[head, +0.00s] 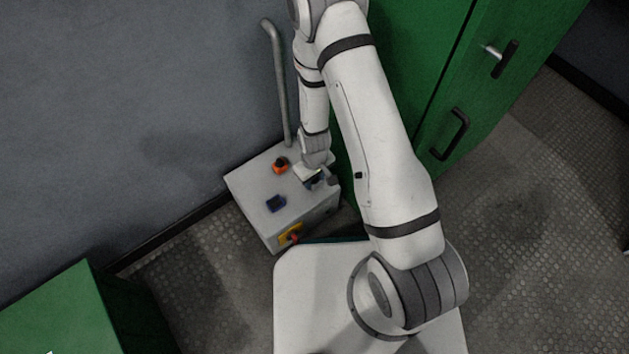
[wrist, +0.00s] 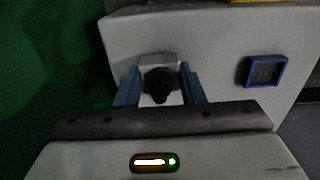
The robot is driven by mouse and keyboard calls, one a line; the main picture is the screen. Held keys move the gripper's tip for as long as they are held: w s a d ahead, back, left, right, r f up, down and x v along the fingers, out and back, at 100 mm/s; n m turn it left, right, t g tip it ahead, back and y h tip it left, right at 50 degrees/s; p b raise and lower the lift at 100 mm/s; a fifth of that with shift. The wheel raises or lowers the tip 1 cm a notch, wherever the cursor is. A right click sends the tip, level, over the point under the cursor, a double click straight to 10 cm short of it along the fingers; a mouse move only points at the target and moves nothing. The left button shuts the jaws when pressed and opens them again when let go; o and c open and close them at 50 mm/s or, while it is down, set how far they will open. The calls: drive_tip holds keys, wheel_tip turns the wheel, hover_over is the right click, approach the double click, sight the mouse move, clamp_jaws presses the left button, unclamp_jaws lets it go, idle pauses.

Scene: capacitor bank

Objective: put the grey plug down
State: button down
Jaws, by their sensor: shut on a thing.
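My gripper (wrist: 161,84) is shut on the grey plug (wrist: 146,66), a light grey block with a dark round part, held between two blue fingers in the wrist view. In the head view my gripper (head: 318,182) is over the right side of a pale box (head: 252,181), and the plug is too small to make out there. I cannot tell whether the plug touches the box top. A blue square-framed socket (wrist: 263,71) is on the box to the right of the plug, apart from it. It also shows in the head view (head: 276,203).
An orange-and-black knob (head: 281,165) stands on the box top. A yellow plate with a red knob (head: 290,235) is on its front. A green cabinet (head: 450,80) rises close at the right, and a grey pipe (head: 279,85) runs up behind. Floor at the far right is clear.

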drive_tip(key=shift+f+b, duration=0.55)
drive_tip(key=shift+f, duration=0.05)
drive_tip(key=c, duration=0.9)
unclamp_jaws()
drive_tip(key=shift+r, duration=0.1)
drive_tip(key=shift+c, duration=0.2)
wheel_tip(320, 180, up, 13)
drive_tip(key=p, duration=0.8)
drive_tip(key=shift+r, duration=0.1)
